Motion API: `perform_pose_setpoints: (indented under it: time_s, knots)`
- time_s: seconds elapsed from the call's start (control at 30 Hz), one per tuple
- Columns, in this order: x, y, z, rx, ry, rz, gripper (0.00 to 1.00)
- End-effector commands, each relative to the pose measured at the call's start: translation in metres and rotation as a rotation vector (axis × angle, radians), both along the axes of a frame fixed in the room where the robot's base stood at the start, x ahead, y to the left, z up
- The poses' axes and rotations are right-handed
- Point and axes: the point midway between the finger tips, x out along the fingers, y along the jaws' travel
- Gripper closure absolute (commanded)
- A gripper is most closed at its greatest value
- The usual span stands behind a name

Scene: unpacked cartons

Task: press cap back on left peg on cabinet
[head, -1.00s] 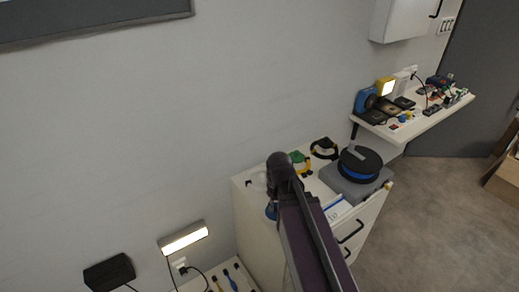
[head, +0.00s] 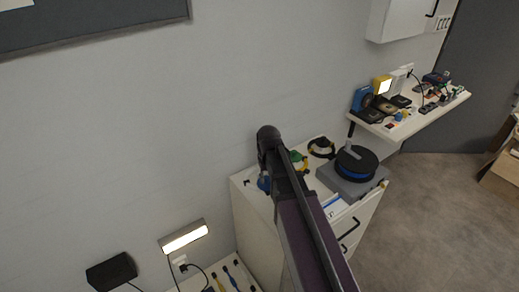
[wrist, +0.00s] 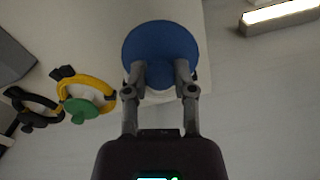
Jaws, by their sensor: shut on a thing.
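My gripper (wrist: 160,73) is shut on a round blue cap (wrist: 160,45) in the wrist view, one finger on each side of its narrower part. A pale rounded thing (wrist: 158,97) shows partly behind the cap and fingers; I cannot tell whether the cap touches it. In the head view my arm hides most of the gripper, and a bit of the blue cap (head: 264,183) shows at its left, over the white cabinet (head: 253,215). The left peg cannot be made out. A green cap (wrist: 76,108) sits at a yellow coil (wrist: 88,84) beside the gripper.
A black coil (head: 322,147) and a grey box (head: 345,182) with a black-and-blue reel (head: 356,162) stand on the cabinet's right part. A lit lamp (head: 184,236) is on the wall at lower left. A crowded shelf (head: 420,121) lies farther right.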

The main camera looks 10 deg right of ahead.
Motion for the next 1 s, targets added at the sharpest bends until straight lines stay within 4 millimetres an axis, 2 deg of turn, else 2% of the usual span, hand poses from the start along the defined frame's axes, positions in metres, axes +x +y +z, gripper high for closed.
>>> perform_pose_setpoints:
  time_s: [0.03,0.1,0.2,0.33,0.5,1.0]
  knots:
    - [0.027,0.001,0.011,0.000,0.000,-0.013,0.95]
    - [0.050,0.001,0.017,0.000,0.000,-0.035,0.95]
    - [0.076,0.003,0.024,0.000,0.000,-0.062,0.95]
    - [0.099,0.004,0.030,0.000,0.000,-0.087,0.95]
    - [0.107,0.005,0.031,0.000,0.000,-0.098,0.95]
    - [0.106,0.005,0.027,0.000,0.000,-0.097,0.95]
